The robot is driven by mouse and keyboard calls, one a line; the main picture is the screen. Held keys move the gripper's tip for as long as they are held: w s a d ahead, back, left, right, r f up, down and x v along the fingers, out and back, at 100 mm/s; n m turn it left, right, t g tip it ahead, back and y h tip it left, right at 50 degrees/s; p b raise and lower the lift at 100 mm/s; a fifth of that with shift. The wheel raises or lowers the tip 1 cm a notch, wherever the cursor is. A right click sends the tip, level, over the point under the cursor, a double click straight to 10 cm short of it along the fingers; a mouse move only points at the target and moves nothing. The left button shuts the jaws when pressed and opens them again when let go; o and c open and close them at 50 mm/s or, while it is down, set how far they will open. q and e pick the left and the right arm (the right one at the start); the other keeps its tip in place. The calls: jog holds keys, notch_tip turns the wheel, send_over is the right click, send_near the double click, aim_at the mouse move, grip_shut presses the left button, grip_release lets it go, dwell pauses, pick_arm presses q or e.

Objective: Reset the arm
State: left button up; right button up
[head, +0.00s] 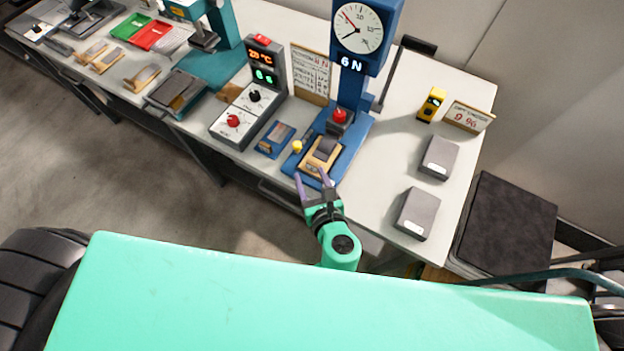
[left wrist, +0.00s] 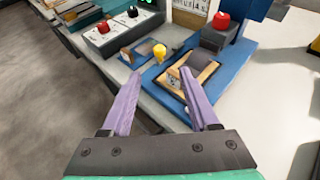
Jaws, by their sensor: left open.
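My left gripper (head: 312,185) reaches up from the bottom of the head view to the front edge of the blue press (head: 357,140). Its two purple fingers are spread apart with nothing between them. In the left wrist view the open fingers (left wrist: 162,105) point toward the press base (left wrist: 233,72). A wooden fixture (head: 310,164) with a dark grey block (head: 326,147) sits on that base, just beyond the fingertips. In the left wrist view the right finger overlaps the near part of the fixture (left wrist: 172,82); I cannot tell whether it touches. My right gripper is not in view.
The white table (head: 385,205) carries a control box (head: 233,121) with knobs, a small blue block (head: 275,139), two grey boxes (head: 438,158) (head: 416,214) and a yellow device (head: 431,104). A dial gauge (head: 357,28) tops the press. Green and red trays (head: 150,35) stand far left.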

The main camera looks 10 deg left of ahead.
pick_arm(q)
jog(key=shift+s+d+r, duration=0.2)
jog(key=shift+s, duration=0.2)
